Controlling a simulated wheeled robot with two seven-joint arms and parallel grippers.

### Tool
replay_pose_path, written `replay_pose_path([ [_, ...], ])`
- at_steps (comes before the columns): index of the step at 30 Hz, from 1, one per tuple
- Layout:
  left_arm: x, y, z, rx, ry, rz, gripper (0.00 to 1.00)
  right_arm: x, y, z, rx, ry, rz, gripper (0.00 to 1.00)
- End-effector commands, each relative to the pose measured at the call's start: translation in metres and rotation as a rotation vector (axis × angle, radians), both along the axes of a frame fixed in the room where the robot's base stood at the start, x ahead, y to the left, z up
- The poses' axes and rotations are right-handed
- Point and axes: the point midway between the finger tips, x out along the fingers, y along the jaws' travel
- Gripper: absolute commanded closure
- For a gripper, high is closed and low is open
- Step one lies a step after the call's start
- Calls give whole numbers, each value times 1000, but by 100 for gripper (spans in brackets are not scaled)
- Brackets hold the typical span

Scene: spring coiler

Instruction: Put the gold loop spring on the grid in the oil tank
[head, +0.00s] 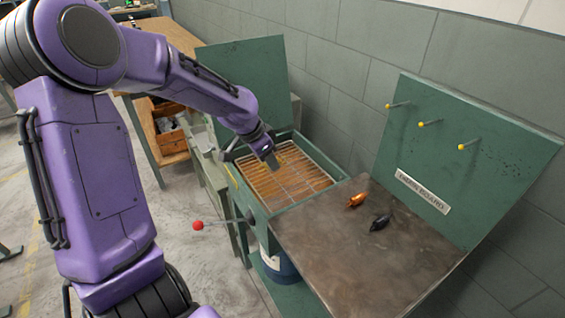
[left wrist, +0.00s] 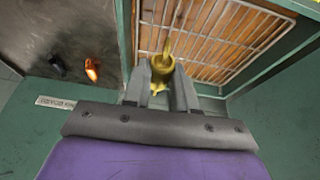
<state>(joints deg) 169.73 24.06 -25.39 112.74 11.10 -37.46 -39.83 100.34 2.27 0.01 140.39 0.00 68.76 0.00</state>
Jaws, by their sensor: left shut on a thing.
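The gold loop spring (left wrist: 163,64) is between the fingers of my left gripper (left wrist: 161,88) in the left wrist view, with a loop at the fingertips and a thin part reaching over the grid. In the head view my left gripper (head: 268,156) is over the left side of the oil tank (head: 338,184); the spring is too small to make out clearly there. The wire grid (head: 305,182) lies inside the tank over orange-brown oil, and it also shows in the left wrist view (left wrist: 232,44). I cannot tell whether the spring touches the grid. My right gripper is out of view.
A brown metal bench top (head: 350,255) adjoins the tank, with a copper-coloured piece (head: 357,200) and a black piece (head: 380,222) on it. A green panel (head: 490,160) with yellow-tipped pegs stands behind. A red-knobbed lever (head: 198,225) sticks out at the front.

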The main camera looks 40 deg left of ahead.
Motion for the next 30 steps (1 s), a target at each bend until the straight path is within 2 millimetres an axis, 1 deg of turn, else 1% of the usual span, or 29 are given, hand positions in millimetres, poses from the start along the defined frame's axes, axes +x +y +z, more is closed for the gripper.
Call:
replay_pose_path([
  [1,8,4,-17,-2,-5,-3,100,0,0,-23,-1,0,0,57],
  [3,20,11,-27,-3,-5,-4,100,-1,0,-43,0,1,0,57],
  [5,31,17,-32,-3,-5,-2,100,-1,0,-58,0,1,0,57],
  [6,38,22,-32,-1,-3,2,100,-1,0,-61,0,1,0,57],
  [8,50,30,-35,0,1,3,100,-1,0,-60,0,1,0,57],
  [10,65,39,-35,3,3,4,100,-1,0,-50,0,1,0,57],
  [11,72,43,-39,3,4,5,100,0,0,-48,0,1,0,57],
  [15,92,54,-70,2,6,3,100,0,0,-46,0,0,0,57],
  [18,104,61,-85,4,3,3,100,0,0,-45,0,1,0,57],
  [23,114,66,-99,4,2,3,100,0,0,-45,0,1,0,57],
  [27,114,66,-123,2,3,2,100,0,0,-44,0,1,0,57],
  [30,114,65,-129,4,0,2,100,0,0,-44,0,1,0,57],
])
